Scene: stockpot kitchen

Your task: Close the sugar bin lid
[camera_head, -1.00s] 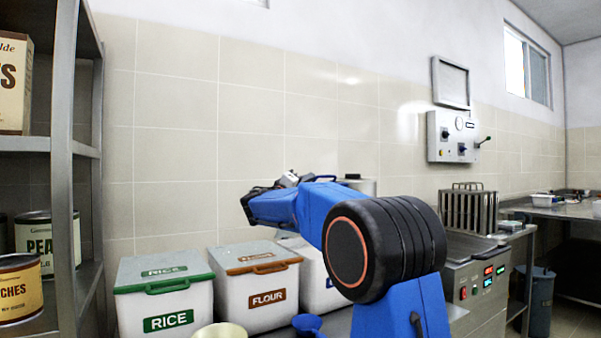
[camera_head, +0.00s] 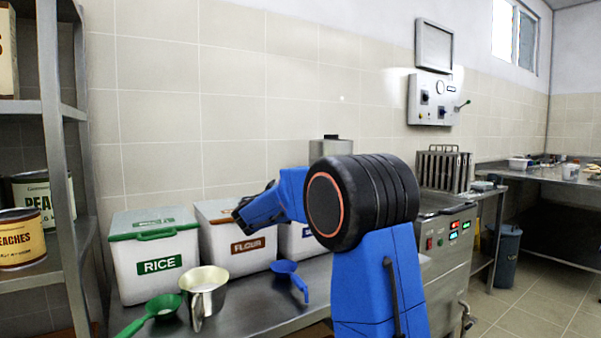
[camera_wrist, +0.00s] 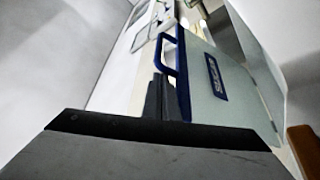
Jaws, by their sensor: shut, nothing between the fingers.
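The sugar bin (camera_head: 297,240) stands behind my arm in the head view, right of the flour bin, mostly hidden. In the wrist view a pale panel with a blue SUGAR label (camera_wrist: 217,78) and a blue handle (camera_wrist: 168,56) lies just past the fingers. I cannot tell from this how far the lid is raised. My gripper (camera_head: 241,218) is over the right front of the flour bin in the head view. In the wrist view its dark fingers (camera_wrist: 158,100) are shut and empty, close beside the blue edge; contact is unclear.
The flour bin (camera_head: 225,255) and rice bin (camera_head: 155,280) stand left on the steel counter. A shelf (camera_head: 50,110) stands at left, a fryer-like unit (camera_head: 445,245) at right.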

